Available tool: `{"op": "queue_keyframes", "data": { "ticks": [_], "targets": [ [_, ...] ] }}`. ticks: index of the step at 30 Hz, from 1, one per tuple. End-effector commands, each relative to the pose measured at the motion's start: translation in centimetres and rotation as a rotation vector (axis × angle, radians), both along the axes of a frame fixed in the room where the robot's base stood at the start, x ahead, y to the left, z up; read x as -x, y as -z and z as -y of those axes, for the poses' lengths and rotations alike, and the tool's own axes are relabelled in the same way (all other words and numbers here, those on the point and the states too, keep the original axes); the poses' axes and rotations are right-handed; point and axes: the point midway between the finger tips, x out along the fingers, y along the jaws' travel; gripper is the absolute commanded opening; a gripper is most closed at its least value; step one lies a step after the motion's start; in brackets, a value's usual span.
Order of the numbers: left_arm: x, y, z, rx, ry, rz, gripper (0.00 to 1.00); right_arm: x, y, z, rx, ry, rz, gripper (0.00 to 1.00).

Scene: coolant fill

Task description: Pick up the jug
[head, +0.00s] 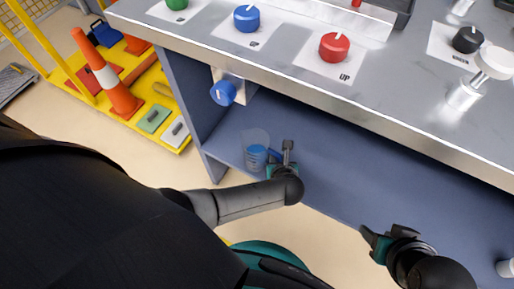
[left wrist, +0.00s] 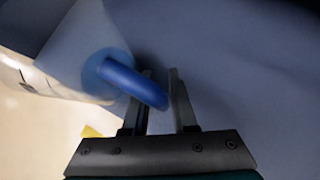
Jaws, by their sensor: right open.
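The jug (head: 256,152) is clear with blue in its lower part and a blue handle. It is near the left end of the shelf under the counter; I cannot tell whether its base touches the shelf. My left gripper (head: 288,147) is at the handle, on the jug's right. In the left wrist view the jug (left wrist: 82,48) fills the upper left, and its blue handle (left wrist: 130,80) reaches between the close-set fingers of my left gripper (left wrist: 160,75), which look shut on it. My right gripper (head: 388,238) is open and empty, in front of the shelf.
The counter above carries a blue knob (head: 246,18), a red knob (head: 334,46) and a black knob (head: 467,40). A blue knob (head: 223,92) sticks out below the counter edge. A side panel (head: 190,105) closes the shelf's left end. An orange cone (head: 107,78) stands at left.

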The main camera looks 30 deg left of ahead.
Motion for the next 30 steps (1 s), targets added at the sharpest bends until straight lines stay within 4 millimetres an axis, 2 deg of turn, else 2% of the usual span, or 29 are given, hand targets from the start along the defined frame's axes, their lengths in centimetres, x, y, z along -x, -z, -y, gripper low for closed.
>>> {"op": "queue_keyframes", "data": {
  "ticks": [5,12,30],
  "targets": [
    [-0.02,-0.04,-0.02,0.000,0.000,0.000,0.26,0.02,-0.04,0.00,0.000,0.000,0.000,0.50],
    [-0.01,-0.04,-0.02,0.000,0.000,0.000,0.00,0.02,-0.02,0.01,0.000,0.000,-0.001,0.50],
    [0.00,-0.04,0.01,0.000,0.000,0.000,0.00,0.02,0.00,0.03,0.001,0.000,-0.001,0.50]
  ]
}}
